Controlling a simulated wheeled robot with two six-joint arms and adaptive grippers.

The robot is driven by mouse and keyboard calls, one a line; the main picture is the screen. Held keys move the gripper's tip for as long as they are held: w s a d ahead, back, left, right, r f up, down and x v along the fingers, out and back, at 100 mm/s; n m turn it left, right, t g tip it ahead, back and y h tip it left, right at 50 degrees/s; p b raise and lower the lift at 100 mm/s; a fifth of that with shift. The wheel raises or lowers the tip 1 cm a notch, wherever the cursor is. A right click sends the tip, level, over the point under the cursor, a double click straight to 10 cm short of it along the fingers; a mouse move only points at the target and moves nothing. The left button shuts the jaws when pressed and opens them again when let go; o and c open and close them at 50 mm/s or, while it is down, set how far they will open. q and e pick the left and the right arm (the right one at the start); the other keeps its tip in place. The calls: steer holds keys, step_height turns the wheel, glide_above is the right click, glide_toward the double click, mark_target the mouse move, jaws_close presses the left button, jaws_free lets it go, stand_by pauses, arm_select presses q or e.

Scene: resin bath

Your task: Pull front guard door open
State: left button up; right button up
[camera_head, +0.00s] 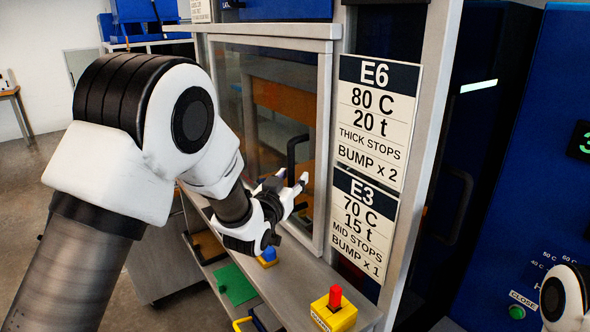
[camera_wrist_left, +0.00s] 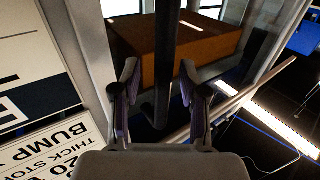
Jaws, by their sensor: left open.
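The front guard door (camera_head: 323,130) is a clear panel in a pale grey frame, and it looks shut in the head view. Its black upright handle (camera_head: 292,158) is near the right side of the panel. My left gripper (camera_head: 293,178) is open at the handle's lower part. In the left wrist view, a dark upright bar (camera_wrist_left: 166,60), apparently the handle, stands between the spread fingers (camera_wrist_left: 159,78). Contact between the fingers and the bar cannot be told. My right gripper is out of view.
Signs E6 (camera_head: 376,120) and E3 (camera_head: 361,225) are on the post right of the door. A yellow box with a red switch (camera_head: 335,297) sits on the ledge below. A blue machine (camera_head: 540,120) stands at right. A brown block (camera_wrist_left: 180,48) shows behind the panel.

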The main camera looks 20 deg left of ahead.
arm_select(q)
steer(key=shift+w+a+f, duration=0.1)
steer(key=shift+w+a, duration=0.1)
steer(key=shift+w, duration=0.4)
steer(key=shift+s, duration=0.15)
steer(key=shift+c, duration=0.3)
steer(key=shift+d, duration=0.15)
steer(key=c, duration=0.5)
jaws_close()
